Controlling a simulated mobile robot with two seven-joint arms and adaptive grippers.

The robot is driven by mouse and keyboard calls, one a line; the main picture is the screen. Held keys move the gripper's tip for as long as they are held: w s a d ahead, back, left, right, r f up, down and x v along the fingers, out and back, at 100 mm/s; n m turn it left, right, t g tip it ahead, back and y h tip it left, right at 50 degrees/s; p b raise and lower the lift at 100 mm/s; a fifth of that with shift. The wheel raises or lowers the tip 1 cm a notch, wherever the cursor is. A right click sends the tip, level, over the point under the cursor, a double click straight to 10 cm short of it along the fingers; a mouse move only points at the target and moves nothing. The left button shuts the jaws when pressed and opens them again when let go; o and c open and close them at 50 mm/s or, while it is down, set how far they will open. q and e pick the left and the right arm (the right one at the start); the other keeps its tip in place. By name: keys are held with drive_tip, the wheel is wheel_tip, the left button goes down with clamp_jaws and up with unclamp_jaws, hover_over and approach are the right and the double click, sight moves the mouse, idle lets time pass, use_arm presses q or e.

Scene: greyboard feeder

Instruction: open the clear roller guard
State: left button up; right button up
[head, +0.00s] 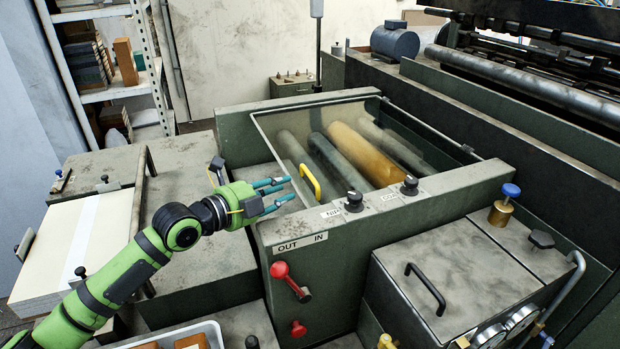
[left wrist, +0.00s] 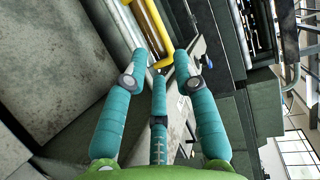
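The clear roller guard (head: 285,128) is a see-through sheet over several rollers in the green machine frame, and it appears to lie down over them. Its yellow handle (head: 310,182) stands near the front left edge. My left gripper (head: 284,193) has teal fingers spread open, just left of the handle and apart from it in the head view. In the left wrist view the yellow handle (left wrist: 154,28) lies ahead of and between the spread fingers (left wrist: 158,70). Nothing shows inside the grip. My right gripper is not in view.
Black knobs (head: 354,201) stand on the frame's front rail. A red lever (head: 285,276) sits on the front face below the OUT/IN label. A stack of pale board (head: 75,245) lies at left. A lidded box (head: 450,270) with a black handle is at front right.

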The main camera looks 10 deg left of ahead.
sight(311, 175)
use_arm(q)
drive_tip(key=p+x, duration=0.1)
drive_tip(key=x, duration=0.7)
drive_tip(key=shift+w+d+f+p, duration=0.1)
drive_tip(key=shift+w+d+p, duration=0.25)
drive_tip(key=shift+w, duration=0.15)
drive_tip(key=shift+d, duration=0.1)
clamp_jaws()
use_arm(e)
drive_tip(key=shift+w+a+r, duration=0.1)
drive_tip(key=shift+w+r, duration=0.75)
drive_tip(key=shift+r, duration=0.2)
